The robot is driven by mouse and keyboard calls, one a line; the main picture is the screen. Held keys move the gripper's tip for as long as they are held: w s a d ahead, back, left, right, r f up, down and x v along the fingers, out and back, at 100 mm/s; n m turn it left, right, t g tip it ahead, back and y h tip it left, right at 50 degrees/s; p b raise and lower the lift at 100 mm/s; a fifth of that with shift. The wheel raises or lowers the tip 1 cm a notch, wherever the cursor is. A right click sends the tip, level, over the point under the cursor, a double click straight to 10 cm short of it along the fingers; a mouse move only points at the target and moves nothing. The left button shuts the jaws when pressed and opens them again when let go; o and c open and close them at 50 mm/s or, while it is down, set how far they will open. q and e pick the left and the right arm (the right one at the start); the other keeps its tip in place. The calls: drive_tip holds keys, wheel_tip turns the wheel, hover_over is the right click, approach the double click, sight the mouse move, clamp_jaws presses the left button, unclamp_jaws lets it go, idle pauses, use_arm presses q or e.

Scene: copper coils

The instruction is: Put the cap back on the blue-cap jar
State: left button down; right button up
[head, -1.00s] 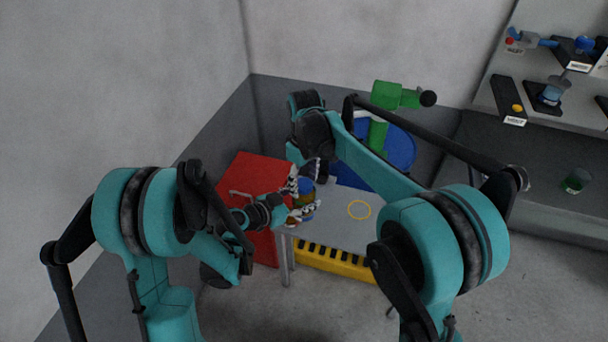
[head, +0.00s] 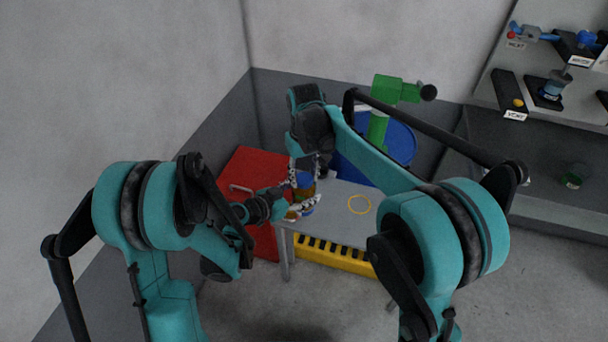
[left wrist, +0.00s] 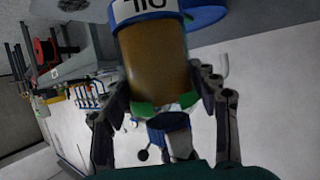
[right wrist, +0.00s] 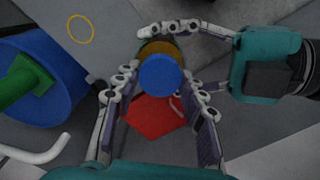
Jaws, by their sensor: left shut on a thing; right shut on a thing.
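The jar (left wrist: 155,65) has an amber body and a white label with dark letters. My left gripper (left wrist: 165,100) is shut around it; in the head view this gripper (head: 303,208) holds the jar near the table's left corner. The blue cap (right wrist: 160,77) is between the fingers of my right gripper (right wrist: 160,100), which is shut on it. In the right wrist view the cap covers most of the jar. In the head view the blue cap (head: 305,180) appears directly above the amber jar. Whether it is seated or just above the rim, I cannot tell.
The grey table (head: 335,222) has a yellow ring (head: 359,204) and open room on its right. A red cabinet (head: 248,170) stands behind left. A blue drum (head: 400,150) and a green post-like object (head: 380,115) are behind. Shelves (head: 490,150) are at the right.

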drive_tip(key=o, duration=1.4)
drive_tip(key=shift+c, duration=0.2)
wheel_tip(320, 180, up, 12)
drive_tip(key=shift+w, duration=0.1)
